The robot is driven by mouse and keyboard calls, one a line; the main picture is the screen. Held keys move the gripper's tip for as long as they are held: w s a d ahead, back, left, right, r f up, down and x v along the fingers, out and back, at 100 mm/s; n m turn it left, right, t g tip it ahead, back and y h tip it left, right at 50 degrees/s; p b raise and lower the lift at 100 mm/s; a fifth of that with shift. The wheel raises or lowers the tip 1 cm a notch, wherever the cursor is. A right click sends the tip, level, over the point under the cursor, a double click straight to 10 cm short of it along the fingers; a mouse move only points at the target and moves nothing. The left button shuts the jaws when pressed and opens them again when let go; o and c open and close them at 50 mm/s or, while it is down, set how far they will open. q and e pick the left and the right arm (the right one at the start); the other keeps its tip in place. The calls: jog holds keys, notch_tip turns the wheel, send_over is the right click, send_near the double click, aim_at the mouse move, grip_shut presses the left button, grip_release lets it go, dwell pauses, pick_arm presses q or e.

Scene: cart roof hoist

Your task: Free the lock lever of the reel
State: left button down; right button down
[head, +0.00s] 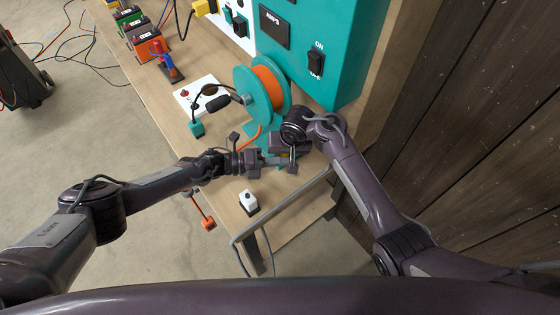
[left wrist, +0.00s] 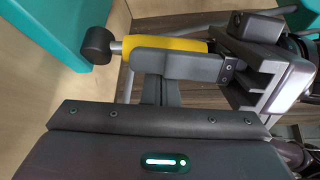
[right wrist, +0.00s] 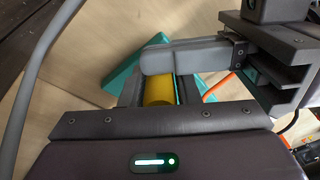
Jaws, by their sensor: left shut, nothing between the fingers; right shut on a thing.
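The reel (head: 272,88), a teal drum with orange cable, stands on the bench beside the teal cabinet. A yellow sleeve with a silver rod and black knob, seemingly the lock lever (left wrist: 190,45), lies behind my left fingers in the left wrist view. Its yellow part also shows in the right wrist view (right wrist: 160,90), partly covered by my right fingers. My right gripper (head: 291,158) is shut on it just in front of the reel. My left gripper (head: 272,161) is shut and empty, close beside the right one. The lever is mostly hidden in the head view.
A teal cabinet (head: 343,45) with an ON switch stands at the back right. A small white switch box (head: 248,201) sits near the bench's front. A grey rail (head: 285,208) runs at the bench end. A white plate (head: 202,95) and several coloured blocks stand further left.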

pick_arm(q)
jog(key=shift+w+a+r+t, duration=0.3)
jog(key=shift+w, duration=0.25)
pick_arm(e)
jog(key=c, duration=1.2)
grip_release()
jog(key=shift+o, duration=0.5)
jog(key=shift+s, duration=0.1)
pick_arm(q)
jog(key=shift+d, duration=0.1)
pick_arm(e)
jog(key=shift+a+f, duration=0.1)
